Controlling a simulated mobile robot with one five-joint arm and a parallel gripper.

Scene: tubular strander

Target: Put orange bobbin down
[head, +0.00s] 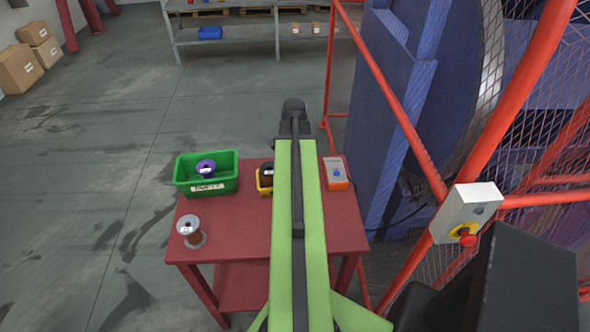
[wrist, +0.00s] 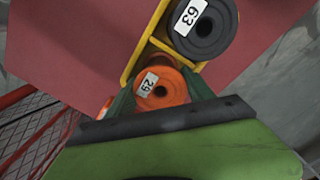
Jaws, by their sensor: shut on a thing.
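The orange bobbin (wrist: 172,92), with a white number label on its end, is between the dark green fingers of my gripper (wrist: 160,98) in the wrist view. The gripper is shut on it. The bobbin overlaps the edge of a yellow tray (wrist: 139,55) in that view; I cannot tell whether it is inside the tray or above it. A dark bobbin (wrist: 209,28) labelled 63 lies in the tray just beyond. In the head view my arm hides the gripper, the orange bobbin and part of the yellow tray (head: 260,187).
Red mesh guarding (head: 405,140) rises close on the right. The table's front middle is clear.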

